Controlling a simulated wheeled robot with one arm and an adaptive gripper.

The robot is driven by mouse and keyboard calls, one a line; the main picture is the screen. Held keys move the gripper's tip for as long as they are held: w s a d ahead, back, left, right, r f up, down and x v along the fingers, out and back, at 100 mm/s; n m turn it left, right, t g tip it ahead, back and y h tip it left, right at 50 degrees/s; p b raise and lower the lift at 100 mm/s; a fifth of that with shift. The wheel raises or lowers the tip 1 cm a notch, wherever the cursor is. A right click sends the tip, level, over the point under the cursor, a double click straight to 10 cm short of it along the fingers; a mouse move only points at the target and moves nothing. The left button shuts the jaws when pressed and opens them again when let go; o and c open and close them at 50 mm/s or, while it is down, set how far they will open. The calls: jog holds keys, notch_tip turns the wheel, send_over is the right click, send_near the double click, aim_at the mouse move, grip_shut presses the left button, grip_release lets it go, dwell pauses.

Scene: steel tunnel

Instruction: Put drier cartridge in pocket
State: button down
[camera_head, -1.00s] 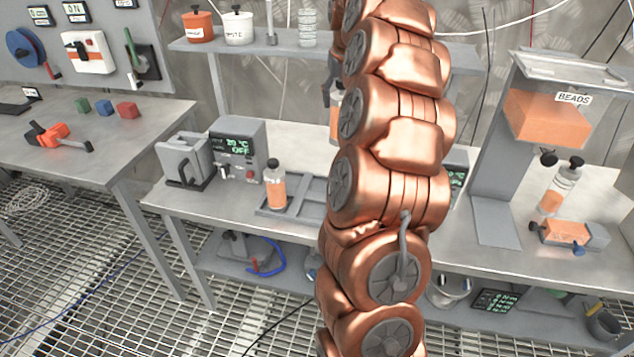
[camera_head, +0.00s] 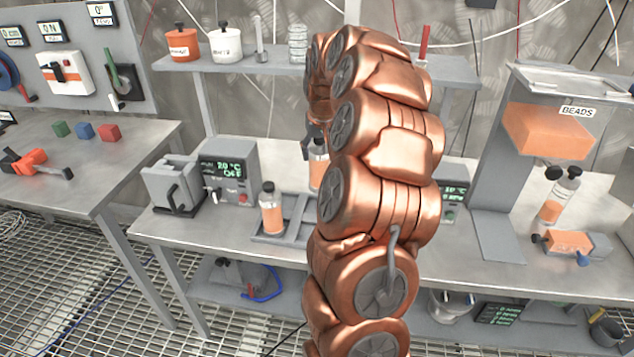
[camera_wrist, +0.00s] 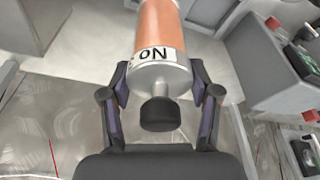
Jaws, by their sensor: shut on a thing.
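My gripper (camera_head: 312,140) is shut on a drier cartridge (camera_head: 318,170), a clear cylinder with orange filling, held roughly upright above the bench. In the wrist view the cartridge (camera_wrist: 162,35) lies between the two fingers (camera_wrist: 160,85), with its dark knob toward the palm and a label partly reading "NO". A grey tray with raised edges (camera_head: 300,214) lies on the bench below; my arm hides its right part. A similar orange-filled cartridge (camera_head: 271,212) stands at its left end. I cannot tell which opening is the pocket.
A heater unit (camera_head: 230,172) with a grey open block (camera_head: 172,186) stands left of the tray. The bead dispenser (camera_head: 550,132) is at right, with another orange-filled cartridge (camera_head: 557,197) near it. A shelf (camera_head: 280,66) with pots runs behind my arm.

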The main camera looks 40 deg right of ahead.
aim_at(319, 171)
jog(key=shift+f+p, duration=1)
jog(key=shift+f, duration=2.95)
jog(key=shift+f, duration=0.15)
jog(key=shift+c, duration=1.2)
grip_release()
jog(key=shift+s+r, duration=0.1)
jog(key=shift+r, duration=0.55)
jog(key=b+v, duration=0.3)
jog(key=v, duration=0.8)
jog(key=shift+a, duration=0.1)
